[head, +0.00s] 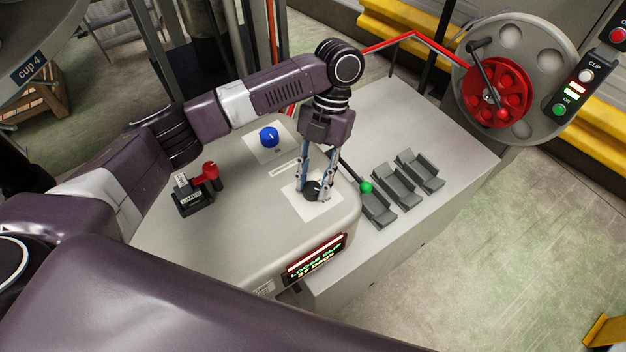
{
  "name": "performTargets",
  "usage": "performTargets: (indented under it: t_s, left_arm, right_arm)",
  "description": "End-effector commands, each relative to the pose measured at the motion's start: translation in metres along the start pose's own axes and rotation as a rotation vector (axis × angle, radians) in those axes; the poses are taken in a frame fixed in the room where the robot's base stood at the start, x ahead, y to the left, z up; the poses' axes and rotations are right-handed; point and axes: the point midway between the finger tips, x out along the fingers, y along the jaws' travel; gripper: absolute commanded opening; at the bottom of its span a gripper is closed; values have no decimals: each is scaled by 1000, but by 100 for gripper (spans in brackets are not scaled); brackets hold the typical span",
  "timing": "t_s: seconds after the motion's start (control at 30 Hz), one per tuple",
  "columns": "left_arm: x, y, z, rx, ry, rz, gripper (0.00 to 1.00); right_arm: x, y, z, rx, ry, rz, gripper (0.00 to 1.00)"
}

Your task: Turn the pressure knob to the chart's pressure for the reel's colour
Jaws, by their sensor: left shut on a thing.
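A black knob (312,189) sits on a white square plate on top of the grey machine housing (240,215). My left gripper (315,188) points down over it, with its fingers shut on the knob's sides. The fingers and wrist hide part of the knob and its plate, and I cannot read its setting. A red reel (495,92) is mounted on a grey disc at the upper right. A blue knob (269,137) stands on another white plate behind my gripper. No pressure chart can be made out. My right gripper is not in view.
A red-handled lever (208,171) stands left of the knobs. A green-tipped lever (365,187) and several grey cradles (402,183) lie to the right. A lit display (314,259) is on the front edge. Clip buttons (560,109) are at far right.

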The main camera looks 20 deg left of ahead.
Motion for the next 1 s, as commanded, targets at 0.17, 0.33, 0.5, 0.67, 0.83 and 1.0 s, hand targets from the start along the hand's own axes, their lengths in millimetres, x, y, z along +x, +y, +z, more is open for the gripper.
performTargets:
  t_s: [0.17,0.33,0.5,0.67,0.83,1.0]
  left_arm:
    - [-2,0,1,11,-4,4,4]
    - [-2,0,1,12,-4,4,4]
    - [-2,0,1,12,-4,4,33]
    - [-1,0,0,11,-3,4,46]
    - [0,0,0,10,-2,4,46]
    - [-7,0,1,10,-3,5,46]
  right_arm:
    - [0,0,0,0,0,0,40]
    - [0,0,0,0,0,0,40]
    - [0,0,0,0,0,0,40]
    - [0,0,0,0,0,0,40]
    - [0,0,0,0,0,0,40]
    - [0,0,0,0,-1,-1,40]
